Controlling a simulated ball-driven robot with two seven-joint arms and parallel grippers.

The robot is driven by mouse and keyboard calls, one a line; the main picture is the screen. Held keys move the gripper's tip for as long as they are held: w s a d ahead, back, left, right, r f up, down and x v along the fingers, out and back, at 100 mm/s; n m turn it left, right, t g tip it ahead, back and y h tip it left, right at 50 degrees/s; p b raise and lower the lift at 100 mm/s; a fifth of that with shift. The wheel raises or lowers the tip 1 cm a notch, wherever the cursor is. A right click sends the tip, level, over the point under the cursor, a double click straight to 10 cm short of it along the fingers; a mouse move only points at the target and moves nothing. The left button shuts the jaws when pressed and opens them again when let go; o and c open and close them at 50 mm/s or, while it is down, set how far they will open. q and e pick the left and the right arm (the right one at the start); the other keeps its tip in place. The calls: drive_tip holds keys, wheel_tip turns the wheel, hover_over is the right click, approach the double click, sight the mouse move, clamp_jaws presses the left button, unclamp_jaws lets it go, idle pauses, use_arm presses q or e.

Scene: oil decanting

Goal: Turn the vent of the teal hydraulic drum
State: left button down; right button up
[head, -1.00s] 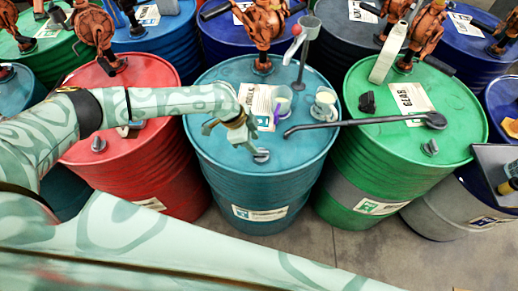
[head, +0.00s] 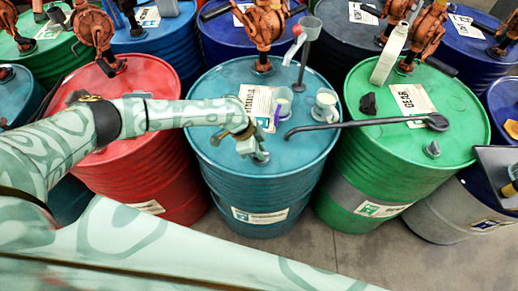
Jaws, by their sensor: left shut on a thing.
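The teal hydraulic drum (head: 222,172) stands upright in the middle of the head view. Its vent (head: 262,157) is a small grey fitting on the lid near the front edge, mostly covered by my gripper. My left gripper (head: 257,153) reaches in from the left over the lid and is shut on the vent, with its fingers pointing down. A label sheet (head: 262,101) lies on the lid behind the gripper. My right gripper is not in view.
A rust-coloured pump (head: 264,30), a grey funnel-topped post (head: 307,45), cups (head: 326,103) and a long dark wrench (head: 360,124) are on or over the teal lid. A red drum (head: 130,165) stands left, a green drum (head: 385,160) right. Floor (head: 310,240) shows in front.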

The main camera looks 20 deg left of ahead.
use_arm(q)
drive_tip(key=m+b, duration=0.1)
drive_tip(key=m, duration=0.1)
drive_tip(key=m+g+b, duration=0.1)
drive_tip(key=b, duration=0.1)
drive_tip(key=shift+w+f+m, duration=0.15)
drive_tip(key=shift+m, duration=0.25)
drive_tip(key=m+g+b, duration=0.2)
drive_tip(key=m, duration=0.2)
drive_tip(key=shift+w+m+b, duration=0.1)
drive_tip(key=shift+m+b, duration=0.2)
drive_tip(key=m, duration=0.2)
drive_tip(key=m+g+y+b, duration=0.1)
drive_tip(key=m, duration=0.1)
drive_tip(key=shift+w+d+g, duration=0.1)
drive_tip(key=shift+d+g, duration=0.05)
drive_tip(key=shift+g, duration=0.15)
drive_tip(key=shift+r+m+g+y+b, duration=0.15)
drive_tip(key=shift+m+y, duration=0.35)
drive_tip(key=shift+m, duration=0.9)
drive_tip(key=shift+r+m+g+y+b, duration=0.2)
drive_tip(key=shift+m+y, duration=0.3)
drive_tip(key=shift+m, duration=0.9)
drive_tip(key=shift+f, duration=0.15)
drive_tip(key=c, duration=1.4)
unclamp_jaws()
